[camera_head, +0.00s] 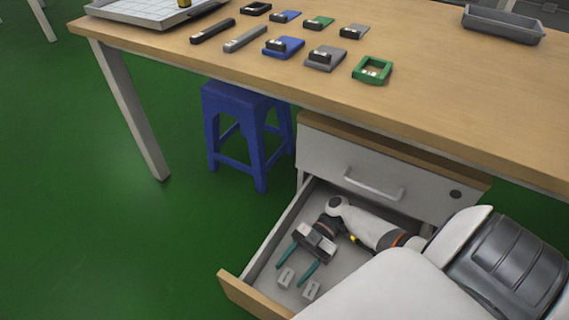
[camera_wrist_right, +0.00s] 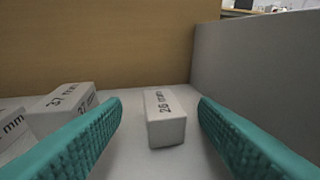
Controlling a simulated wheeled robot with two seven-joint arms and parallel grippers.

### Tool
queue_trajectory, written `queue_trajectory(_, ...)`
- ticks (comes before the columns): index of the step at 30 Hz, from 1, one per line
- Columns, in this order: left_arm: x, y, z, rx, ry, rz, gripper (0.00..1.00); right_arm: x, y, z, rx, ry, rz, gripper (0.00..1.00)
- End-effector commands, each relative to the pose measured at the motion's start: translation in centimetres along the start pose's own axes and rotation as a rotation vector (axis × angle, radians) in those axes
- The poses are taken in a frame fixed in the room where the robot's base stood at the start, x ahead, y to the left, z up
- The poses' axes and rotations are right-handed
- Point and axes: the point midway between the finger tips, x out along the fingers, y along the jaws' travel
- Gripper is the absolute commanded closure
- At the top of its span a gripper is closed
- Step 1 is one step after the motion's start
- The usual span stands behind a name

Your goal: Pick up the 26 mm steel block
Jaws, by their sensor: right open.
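The 26 mm steel block (camera_wrist_right: 165,118) is a small pale grey block marked "26 mm", lying on the drawer floor in the right wrist view. It also shows in the head view (camera_head: 286,277). My right gripper (camera_wrist_right: 160,120) is open, with one teal finger on each side of the block and gaps visible on both sides. In the head view the right gripper (camera_head: 289,274) reaches down into the drawer. My left gripper is not in view.
A block marked "27 mm" (camera_wrist_right: 62,103) lies left of the fingers, with another block (camera_wrist_right: 14,132) partly cut off. The open drawer (camera_head: 238,289) has a wooden front ahead and a grey side wall (camera_wrist_right: 255,70) close on the right. The table (camera_head: 440,100) overhangs behind.

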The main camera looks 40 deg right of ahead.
Motion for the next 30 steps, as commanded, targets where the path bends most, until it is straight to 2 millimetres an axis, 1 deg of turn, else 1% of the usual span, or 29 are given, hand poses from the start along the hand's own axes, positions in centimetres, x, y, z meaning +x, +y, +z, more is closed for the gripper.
queue_trajectory(6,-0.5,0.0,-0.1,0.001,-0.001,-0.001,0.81,3.3,0.0,0.2,0.000,-0.002,0.001,0.46)
queue_trajectory(9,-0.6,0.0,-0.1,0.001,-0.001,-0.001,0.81,4.4,0.0,0.3,0.001,-0.001,0.000,0.46)
queue_trajectory(12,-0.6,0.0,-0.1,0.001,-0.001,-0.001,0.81,4.9,0.0,0.3,0.002,0.000,0.000,0.46)
queue_trajectory(18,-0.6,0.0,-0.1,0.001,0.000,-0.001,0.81,4.9,-0.1,0.3,0.003,0.000,-0.001,0.46)
queue_trajectory(28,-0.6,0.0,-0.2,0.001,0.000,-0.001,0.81,4.9,-0.1,0.3,0.003,0.000,-0.001,1.00)
queue_trajectory(30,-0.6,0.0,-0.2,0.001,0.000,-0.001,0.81,4.8,-0.1,0.3,0.002,-0.001,-0.001,1.00)
